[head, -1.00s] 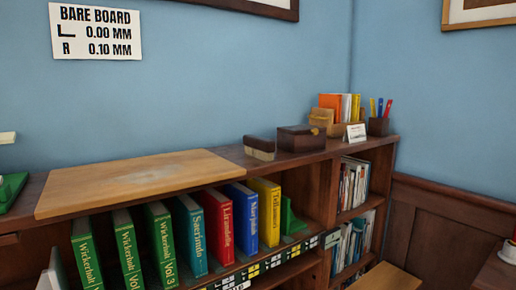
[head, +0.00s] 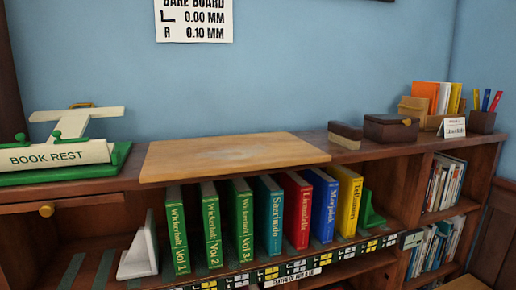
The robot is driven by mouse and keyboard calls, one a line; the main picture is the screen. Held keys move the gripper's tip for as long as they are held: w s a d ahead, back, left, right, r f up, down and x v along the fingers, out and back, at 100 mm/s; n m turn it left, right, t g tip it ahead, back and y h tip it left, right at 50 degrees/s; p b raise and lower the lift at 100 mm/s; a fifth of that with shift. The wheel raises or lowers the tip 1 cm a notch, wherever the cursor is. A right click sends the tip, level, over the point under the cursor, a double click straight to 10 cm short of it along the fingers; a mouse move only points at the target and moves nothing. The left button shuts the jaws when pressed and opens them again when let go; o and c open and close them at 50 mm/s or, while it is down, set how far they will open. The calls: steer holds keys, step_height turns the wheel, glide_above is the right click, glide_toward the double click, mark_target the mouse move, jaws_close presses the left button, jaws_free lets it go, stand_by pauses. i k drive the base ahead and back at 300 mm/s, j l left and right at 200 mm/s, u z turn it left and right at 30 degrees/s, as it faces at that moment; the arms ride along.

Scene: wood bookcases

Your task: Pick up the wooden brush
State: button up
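The wooden brush (head: 345,134) lies on top of the bookcase, right of the bare wooden board. It has a dark brown wooden back and a paler bristle side below. It sits just left of a dark wooden box (head: 391,128), with a small gap between them. My gripper is not in view.
The bare board (head: 230,153) lies on the bookcase top (head: 310,135). A green and white book rest (head: 65,155) stands at the left. A card holder (head: 440,105) and pen cup (head: 482,122) stand at the right. Several upright books (head: 270,215) fill the shelf below.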

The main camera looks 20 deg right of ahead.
mark_target(349, 137)
steer(key=i+l+u, duration=0.1)
steer(key=l, duration=0.3)
steer(key=i+l, duration=0.15)
steer(key=l, duration=0.2)
steer(key=i+l+u, duration=0.15)
steer(key=l, duration=0.65)
steer(key=i+u, duration=0.05)
